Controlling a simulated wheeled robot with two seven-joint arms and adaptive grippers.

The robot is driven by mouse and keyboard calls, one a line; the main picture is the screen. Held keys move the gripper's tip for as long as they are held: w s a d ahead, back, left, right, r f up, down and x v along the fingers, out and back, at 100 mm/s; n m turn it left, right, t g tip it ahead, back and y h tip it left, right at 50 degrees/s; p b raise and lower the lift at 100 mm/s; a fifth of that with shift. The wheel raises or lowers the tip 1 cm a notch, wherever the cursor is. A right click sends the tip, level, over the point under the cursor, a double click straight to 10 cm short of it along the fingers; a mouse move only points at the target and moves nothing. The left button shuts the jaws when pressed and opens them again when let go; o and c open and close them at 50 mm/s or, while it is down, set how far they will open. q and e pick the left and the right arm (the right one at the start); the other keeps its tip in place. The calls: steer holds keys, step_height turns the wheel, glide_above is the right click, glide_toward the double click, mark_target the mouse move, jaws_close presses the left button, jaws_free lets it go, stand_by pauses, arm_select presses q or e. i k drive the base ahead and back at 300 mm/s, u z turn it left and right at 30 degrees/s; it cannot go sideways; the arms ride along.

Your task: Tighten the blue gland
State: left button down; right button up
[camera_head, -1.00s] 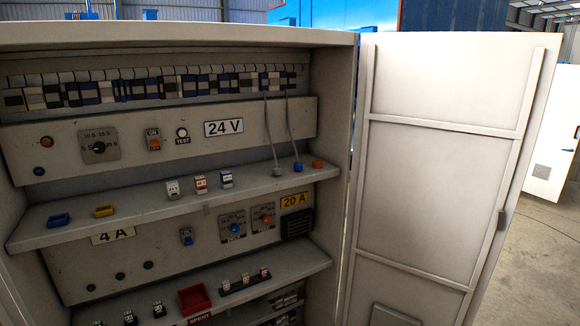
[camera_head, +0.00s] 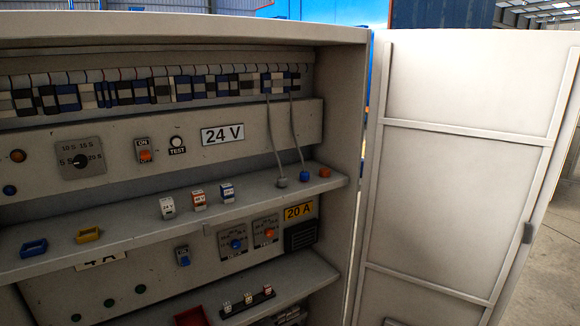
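The blue gland (camera_head: 305,176) sits on the right part of the upper shelf (camera_head: 130,236) in the open cabinet. A thin grey cable runs from the terminal row above down to it. A grey gland (camera_head: 281,182) with its own cable stands just left of it, and an orange gland (camera_head: 325,172) without a visible cable stands just right. How tight the blue gland is cannot be told. Neither of my grippers is in the head view.
White, red and blue-marked modules (camera_head: 199,199) stand mid-shelf. A yellow frame (camera_head: 88,235) and a blue frame (camera_head: 33,248) lie farther left. The open cabinet door (camera_head: 455,170) bounds the right side. A red bin (camera_head: 191,317) is on the lower shelf.

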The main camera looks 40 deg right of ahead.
mark_target(303, 176)
steer(key=i, duration=0.4)
steer(key=z, duration=0.7)
